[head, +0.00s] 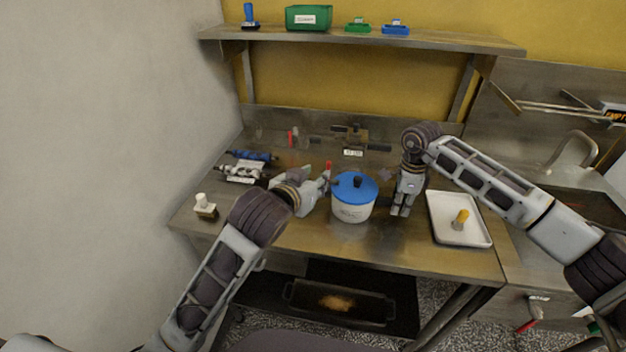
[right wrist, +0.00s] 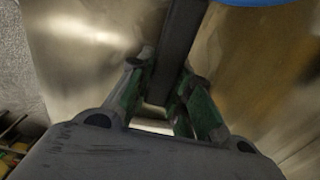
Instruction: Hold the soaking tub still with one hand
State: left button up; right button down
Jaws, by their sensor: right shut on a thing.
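The soaking tub (head: 351,211) is a white pot with a blue lid and a dark knob, standing upright on the steel table. Its dark side handle (head: 384,202) points right toward my right gripper (head: 400,207). In the right wrist view my right gripper (right wrist: 168,95) is shut on the dark handle (right wrist: 182,35), with the edge of the blue lid (right wrist: 255,2) at the top. My left gripper (head: 322,186) is just left of the tub, at about lid height. Its fingers are too small and side-on to tell whether they are open or whether they touch the tub.
A white tray (head: 446,233) with a yellow-topped object (head: 461,219) lies right of the tub. Metal parts (head: 243,171) and a white-knobbed block (head: 204,207) lie on the left. Small fixtures (head: 353,141) stand at the back. A shelf (head: 370,38) hangs above. The front table strip is clear.

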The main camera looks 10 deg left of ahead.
jog(key=c, duration=1.2)
grip_release()
jog(key=shift+c, duration=0.2)
jog(key=shift+r, duration=0.1)
notch_tip(320, 180, up, 12)
